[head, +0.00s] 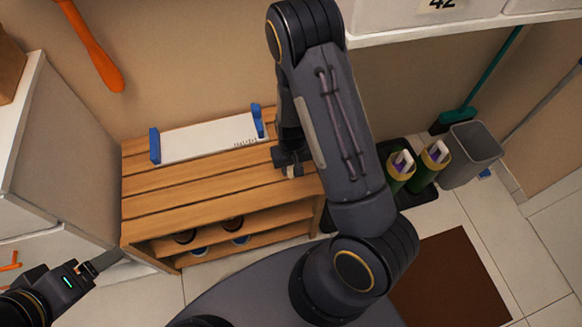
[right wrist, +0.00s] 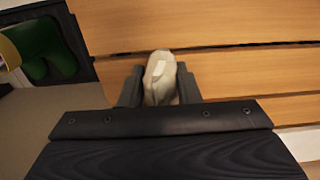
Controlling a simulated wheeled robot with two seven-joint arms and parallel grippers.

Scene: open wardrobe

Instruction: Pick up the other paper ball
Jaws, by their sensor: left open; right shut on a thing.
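My right gripper (head: 290,168) is over the right end of the slatted wooden bench (head: 190,192). In the right wrist view its fingers (right wrist: 160,90) are shut on a crumpled off-white paper ball (right wrist: 161,72). The ball sits between the fingertips, with bench slats behind it; I cannot tell whether it touches them. In the head view only a small pale bit of the ball shows at the fingertips. My left gripper (head: 97,267) is open and empty at the lower left, beside the bench. No second paper ball is visible.
A white board with blue ends (head: 205,142) lies on the bench's back. Shoes (head: 232,223) sit on the shelf below. Green boots (head: 430,165) stand on a black tray beside a grey bin (head: 470,155). A brown mat (head: 450,280) lies on the floor.

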